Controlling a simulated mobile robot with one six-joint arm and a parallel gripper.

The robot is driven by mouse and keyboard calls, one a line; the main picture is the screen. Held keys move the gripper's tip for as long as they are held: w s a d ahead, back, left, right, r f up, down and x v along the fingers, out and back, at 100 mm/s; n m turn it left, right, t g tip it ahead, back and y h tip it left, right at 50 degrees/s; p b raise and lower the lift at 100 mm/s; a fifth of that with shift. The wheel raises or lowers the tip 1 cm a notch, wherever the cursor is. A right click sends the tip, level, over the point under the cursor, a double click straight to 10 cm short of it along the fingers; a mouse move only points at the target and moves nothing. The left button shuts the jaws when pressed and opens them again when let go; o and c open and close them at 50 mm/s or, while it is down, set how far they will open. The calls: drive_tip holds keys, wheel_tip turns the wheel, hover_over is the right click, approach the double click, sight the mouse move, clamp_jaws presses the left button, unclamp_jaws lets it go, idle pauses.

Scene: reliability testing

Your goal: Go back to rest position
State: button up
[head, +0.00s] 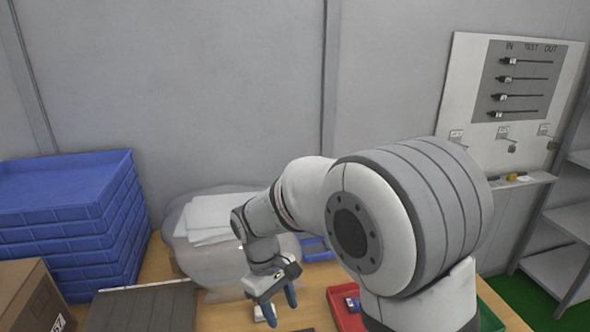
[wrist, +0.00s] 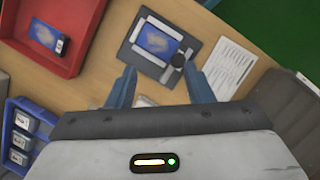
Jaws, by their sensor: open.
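My gripper (head: 280,306) hangs low over the wooden table in the head view, with its blue fingers pointing down. The two fingers are spread apart in the wrist view (wrist: 161,85), with nothing held between them. Beyond the fingertips in the wrist view lies a grey pad with a blue board-like item (wrist: 155,42) and a dark round part beside it. My arm fills the middle and right of the head view and hides part of the table.
A red tray (wrist: 85,60) holds a small blue and black device (wrist: 45,35). A blue bin (wrist: 42,115) holds several small devices. A printed sheet (wrist: 230,66) lies right of the pad. Stacked blue crates (head: 72,205) and a cardboard box (head: 30,295) stand left. A switch panel (head: 470,70) hangs at right.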

drive_tip(key=s+d+r+m+t+y, duration=0.1)
drive_tip(key=s+d+r+m, duration=0.3)
drive_tip(key=d, duration=0.5)
drive_tip(key=s+d+r+m+t+y, duration=0.1)
drive_tip(key=s+d+r+m+t, duration=0.2)
drive_tip(key=s+d, duration=0.5)
drive_tip(key=d+r+m, duration=0.1)
drive_tip(key=d+m, duration=0.1)
drive_tip(key=shift+m+t+y, duration=0.3)
drive_tip(key=shift+m+y, duration=0.1)
